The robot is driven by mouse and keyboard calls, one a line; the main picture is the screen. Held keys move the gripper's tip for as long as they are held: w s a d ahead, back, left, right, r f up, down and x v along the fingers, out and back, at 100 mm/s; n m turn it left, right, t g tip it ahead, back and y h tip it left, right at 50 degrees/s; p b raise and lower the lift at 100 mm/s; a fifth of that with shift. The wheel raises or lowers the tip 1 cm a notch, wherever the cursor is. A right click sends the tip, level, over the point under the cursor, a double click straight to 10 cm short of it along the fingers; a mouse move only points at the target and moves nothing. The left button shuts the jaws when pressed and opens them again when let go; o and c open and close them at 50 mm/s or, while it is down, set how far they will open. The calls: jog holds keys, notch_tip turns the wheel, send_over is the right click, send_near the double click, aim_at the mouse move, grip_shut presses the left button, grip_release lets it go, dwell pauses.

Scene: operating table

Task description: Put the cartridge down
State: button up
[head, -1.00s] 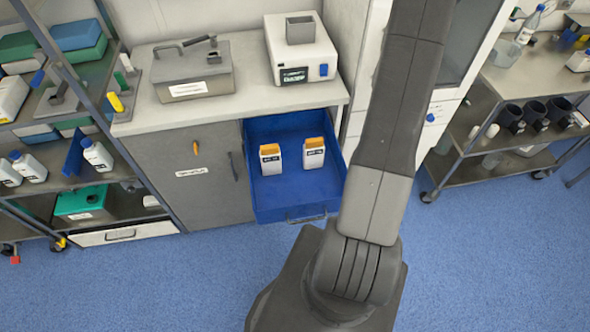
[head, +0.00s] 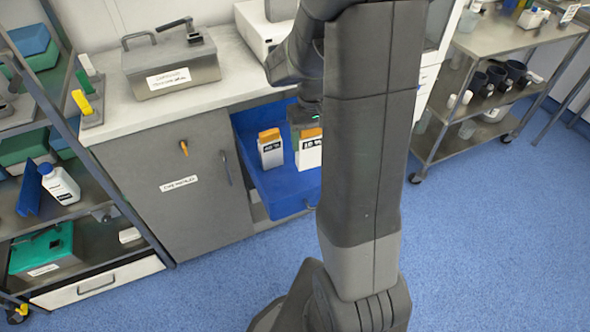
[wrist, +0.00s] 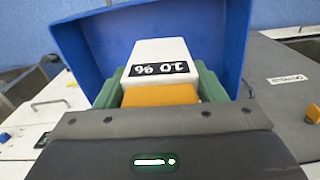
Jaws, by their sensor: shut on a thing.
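Two white cartridges with orange tops are at the open blue drawer (head: 286,193) in the head view. The left cartridge (head: 270,150) stands upright in it. My gripper (head: 306,124) is at the top of the right cartridge (head: 309,154), partly hidden behind my arm. In the wrist view my gripper's green fingers (wrist: 161,84) are shut on this cartridge (wrist: 158,53), one on each side, with its orange top nearest me and a dark label on its white face. Whether its base touches the drawer floor I cannot tell. The left cartridge is not seen in the wrist view.
The drawer's blue walls (wrist: 72,48) rise close around the held cartridge. The counter (head: 118,108) above carries a grey metal box (head: 170,68) and a white device (head: 262,28). Shelves stand at the left, a steel cart (head: 470,75) at the right. The blue floor is clear.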

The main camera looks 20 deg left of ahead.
aim_at(302, 139)
jog(key=shift+s+a+f+n+b, duration=0.2)
jog(key=shift+s+a+b, duration=0.1)
jog(key=shift+s, duration=0.2)
jog(key=shift+s+a+f+n+b, duration=0.1)
jog(key=shift+s+a+n+b, duration=0.15)
jog(key=shift+s, duration=0.2)
notch_tip(302, 139, down, 10)
jog(key=shift+s+a+r+b, duration=0.1)
jog(key=shift+a+r+b, duration=0.1)
jog(key=shift+b, duration=0.35)
jog(key=shift+d, duration=0.1)
jog(key=shift+f, duration=0.2)
jog(key=o, duration=1.1)
jog(key=shift+c, duration=0.2)
notch_tip(302, 139, up, 12)
jog(key=shift+r+p, duration=0.2)
jog(key=shift+p, duration=0.7)
